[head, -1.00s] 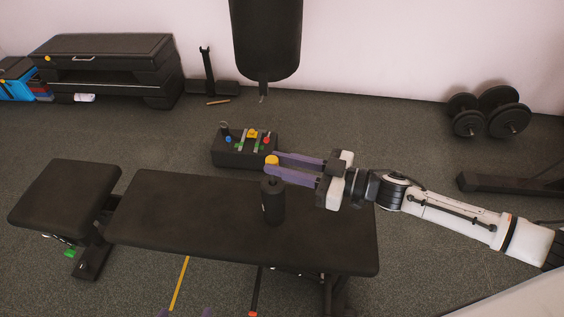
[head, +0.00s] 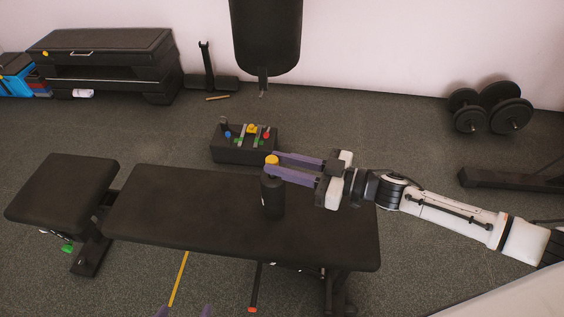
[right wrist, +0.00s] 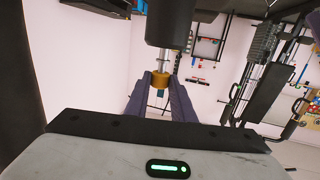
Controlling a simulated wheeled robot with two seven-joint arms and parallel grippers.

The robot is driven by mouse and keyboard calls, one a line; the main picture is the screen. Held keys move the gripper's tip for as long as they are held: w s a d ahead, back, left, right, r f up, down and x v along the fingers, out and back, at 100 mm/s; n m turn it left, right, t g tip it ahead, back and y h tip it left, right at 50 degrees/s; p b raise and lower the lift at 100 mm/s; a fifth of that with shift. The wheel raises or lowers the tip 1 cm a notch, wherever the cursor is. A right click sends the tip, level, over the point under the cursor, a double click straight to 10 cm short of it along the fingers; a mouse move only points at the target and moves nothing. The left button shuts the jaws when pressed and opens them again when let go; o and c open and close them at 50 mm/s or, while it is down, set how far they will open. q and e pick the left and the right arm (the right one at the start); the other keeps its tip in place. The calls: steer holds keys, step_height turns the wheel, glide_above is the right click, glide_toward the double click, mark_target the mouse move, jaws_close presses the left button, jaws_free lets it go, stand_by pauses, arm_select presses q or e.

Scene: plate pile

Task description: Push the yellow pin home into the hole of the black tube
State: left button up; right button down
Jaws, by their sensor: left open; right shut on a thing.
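The black tube (head: 272,196) stands upright on the black bench. The yellow pin (head: 271,160) is directly above the tube's top in the head view. My right gripper (head: 273,162) comes in from the right and is shut on the pin's yellow head, which also shows in the right wrist view (right wrist: 160,80). There, a silver shaft runs from the head to the end of the tube (right wrist: 168,27). The tube's hole is hidden, so how deep the shaft is cannot be told. My left gripper (head: 184,312) shows only two purple fingertips, apart and empty, at the bottom edge.
The bench (head: 180,215) has clear room left of the tube. A black box with coloured parts (head: 245,150) sits behind it. A punching bag (head: 265,35) hangs at the back, and dumbbells (head: 490,108) lie at the back right.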

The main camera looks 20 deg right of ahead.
arm_select(q)
steer(key=shift+f+b, duration=0.3)
steer(key=shift+b, duration=0.15)
arm_select(e)
steer(key=shift+f, duration=0.8)
steer(key=c, duration=1.4)
jaws_free()
steer(key=shift+r, duration=0.1)
steer(key=shift+c, duration=0.2)
arm_select(q)
steer(key=shift+r, duration=0.1)
steer(key=shift+w+r, duration=0.1)
steer(key=shift+d+r+p, duration=0.1)
steer(key=shift+r+p, duration=0.55)
steer(key=shift+p, duration=0.1)
arm_select(e)
steer(key=f+v, duration=0.1)
steer(key=v, duration=0.9)
steer(key=shift+d+r, duration=0.15)
steer(key=shift+r, duration=0.35)
arm_select(q)
steer(key=shift+r, duration=0.1)
arm_select(e)
steer(key=shift+s, duration=0.1)
